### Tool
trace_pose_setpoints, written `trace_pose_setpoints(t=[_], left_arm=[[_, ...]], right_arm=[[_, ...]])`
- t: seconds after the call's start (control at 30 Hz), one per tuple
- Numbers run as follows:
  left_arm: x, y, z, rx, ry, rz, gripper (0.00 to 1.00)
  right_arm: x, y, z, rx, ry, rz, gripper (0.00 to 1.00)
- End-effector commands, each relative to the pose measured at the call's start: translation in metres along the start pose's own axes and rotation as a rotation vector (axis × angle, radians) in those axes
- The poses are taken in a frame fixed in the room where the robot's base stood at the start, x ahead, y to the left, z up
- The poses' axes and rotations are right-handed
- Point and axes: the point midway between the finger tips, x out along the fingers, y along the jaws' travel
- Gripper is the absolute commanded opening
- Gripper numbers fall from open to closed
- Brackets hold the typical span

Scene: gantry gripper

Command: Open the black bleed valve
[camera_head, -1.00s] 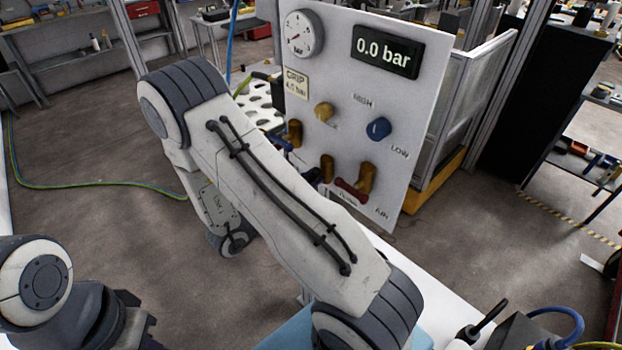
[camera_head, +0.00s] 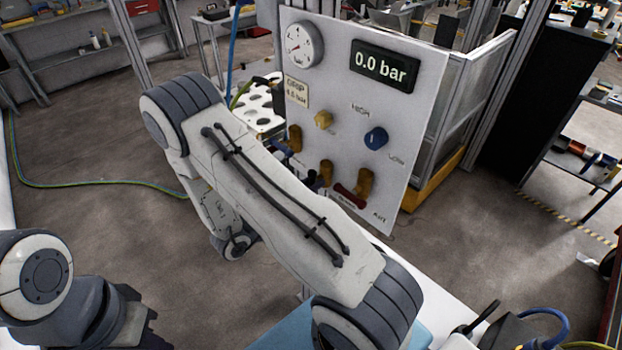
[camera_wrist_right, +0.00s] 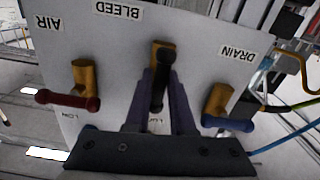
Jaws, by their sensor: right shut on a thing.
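The black bleed valve handle (camera_wrist_right: 160,72) sits on a brass body (camera_wrist_right: 163,46) under the BLEED label in the right wrist view. The handle runs about in line with that body, up and down the picture. My right gripper (camera_wrist_right: 161,90) is shut on it, one finger on each side. In the head view my right gripper (camera_head: 313,181) shows only as small dark parts at the lower panel, mostly hidden behind my arm. The black handle is hard to make out there. My left arm shows at lower left, but its gripper is out of view.
The white panel (camera_head: 424,80) holds a dial gauge (camera_head: 303,44) and a display (camera_head: 384,66) reading 0.0 bar. A red air handle (camera_wrist_right: 68,100) and a blue drain handle (camera_wrist_right: 228,123) flank the bleed valve, both crosswise. A blue knob (camera_head: 376,138) is higher up.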

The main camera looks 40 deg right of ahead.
Motion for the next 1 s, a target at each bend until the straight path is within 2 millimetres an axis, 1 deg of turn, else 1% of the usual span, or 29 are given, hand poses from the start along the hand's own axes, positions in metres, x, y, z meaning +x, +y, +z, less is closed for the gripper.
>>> trace_pose_setpoints(t=[0.03,0.1,0.3,0.5,0.7,1.0], left_arm=[[-0.006,0.000,0.000,0.000,0.000,0.000,0.00],[-0.010,0.001,-0.001,0.000,0.000,0.000,0.00],[-0.019,0.001,-0.001,-0.001,0.000,0.000,0.00],[-0.025,0.002,-0.001,-0.001,0.000,0.000,0.00],[-0.028,0.002,-0.002,-0.001,0.000,0.000,0.00],[-0.029,0.002,-0.002,0.000,0.000,0.000,0.00]], right_arm=[[0.000,0.001,-0.002,-0.050,-0.001,0.000,0.00],[0.000,0.001,-0.002,-0.114,-0.001,0.000,0.00],[0.000,0.001,-0.002,-0.277,0.000,0.000,0.00],[0.000,0.001,-0.002,-0.401,0.001,0.000,0.00],[0.000,0.001,-0.001,-0.476,0.002,0.000,0.00],[0.000,0.000,0.000,-0.513,0.002,0.000,0.00]])
